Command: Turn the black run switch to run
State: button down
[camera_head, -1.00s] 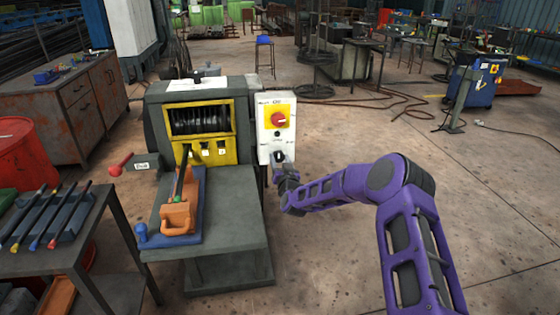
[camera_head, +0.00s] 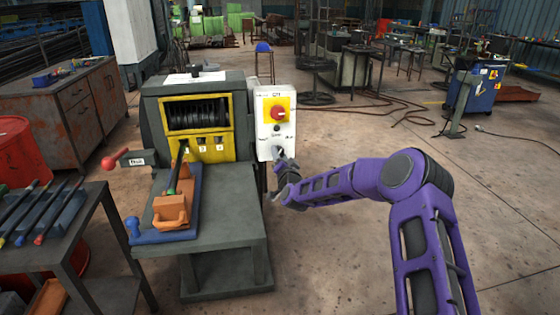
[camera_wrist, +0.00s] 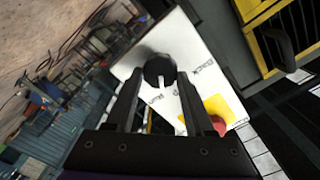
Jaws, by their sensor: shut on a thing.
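The black run switch (camera_wrist: 160,70) is a round knob with a white pointer mark on the lower part of the white control box (camera_wrist: 142,53). My gripper (camera_wrist: 159,78) is shut on the switch, with one finger on each side of it. In the wrist view the white mark points down the picture, between the fingers. In the head view my gripper (camera_head: 280,157) is at the lower front of the control box (camera_head: 264,138) and largely hides the switch.
A red knob on a yellow plate (camera_head: 278,113) sits above the switch on the same box. The capstan drum (camera_head: 197,114) is behind a yellow frame to the left. A grey bench (camera_head: 228,205) with an orange block (camera_head: 172,211) stands below.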

jog(key=shift+f+m, duration=0.1)
jog(key=shift+m, duration=1.5)
jog(key=shift+c, duration=1.3)
grip_release()
jog(key=p+v, duration=0.1)
jog(key=v, duration=1.6)
jog(key=shift+s, duration=0.25)
